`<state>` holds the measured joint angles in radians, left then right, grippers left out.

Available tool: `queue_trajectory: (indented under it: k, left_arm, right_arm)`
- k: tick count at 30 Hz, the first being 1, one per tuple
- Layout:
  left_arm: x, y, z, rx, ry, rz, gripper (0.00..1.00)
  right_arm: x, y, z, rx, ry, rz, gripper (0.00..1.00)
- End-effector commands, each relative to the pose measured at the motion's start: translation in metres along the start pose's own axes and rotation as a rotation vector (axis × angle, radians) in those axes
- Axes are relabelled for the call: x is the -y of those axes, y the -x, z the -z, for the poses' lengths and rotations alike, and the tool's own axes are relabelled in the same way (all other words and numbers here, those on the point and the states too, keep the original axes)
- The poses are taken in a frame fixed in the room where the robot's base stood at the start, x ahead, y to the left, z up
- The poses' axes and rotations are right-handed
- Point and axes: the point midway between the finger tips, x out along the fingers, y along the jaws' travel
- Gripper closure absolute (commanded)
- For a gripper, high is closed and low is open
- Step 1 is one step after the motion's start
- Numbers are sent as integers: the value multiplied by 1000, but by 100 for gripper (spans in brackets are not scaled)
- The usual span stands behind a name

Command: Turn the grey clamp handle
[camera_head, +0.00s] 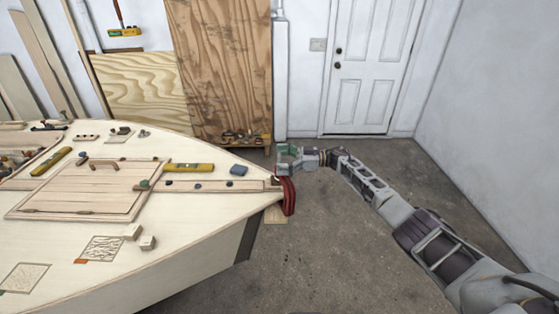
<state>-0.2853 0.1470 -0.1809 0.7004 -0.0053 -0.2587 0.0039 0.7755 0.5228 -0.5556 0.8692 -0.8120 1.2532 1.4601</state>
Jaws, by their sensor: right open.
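My right gripper (287,157) is open, with greenish fingers, just past the pointed end of the plywood hull (190,235). It looks empty. A red curved piece (289,196) hangs at the hull's tip, a little below my gripper in the picture and apart from it. A small dark part sits beside the red piece; I cannot tell if it is the grey clamp handle. Small clamp-like tools (47,127) lie on the hull's far left. My left gripper is out of view.
On the hull lie a hatch panel (75,197) with a wooden handle, yellow levels (188,167), a blue-grey block (238,170) and small wooden blocks (148,243). Plywood sheets (222,70) lean on the wall. The floor (340,240) right of the hull is clear towards the white door (369,70).

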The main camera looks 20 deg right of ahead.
Motion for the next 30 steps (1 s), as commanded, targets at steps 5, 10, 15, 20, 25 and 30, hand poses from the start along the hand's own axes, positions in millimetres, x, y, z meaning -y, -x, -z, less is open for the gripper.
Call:
queue_trajectory:
  k: [5, 10, 15, 20, 25, 30]
  left_arm:
    - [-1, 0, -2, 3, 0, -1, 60]
    - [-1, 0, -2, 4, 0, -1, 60]
    - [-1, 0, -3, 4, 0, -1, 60]
    - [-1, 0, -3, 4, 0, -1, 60]
    - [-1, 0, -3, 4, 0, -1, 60]
    - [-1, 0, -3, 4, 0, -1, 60]
  right_arm:
    - [0, 13, 0, 1, 0, -1, 7]
    - [0, 34, 0, 2, 0, -2, 7]
    - [0, 59, -1, 3, 0, -2, 7]
    - [0, 83, -1, 2, 0, -2, 7]
    - [0, 104, -1, 2, -1, -1, 7]
    - [0, 115, -1, 1, -1, -1, 7]
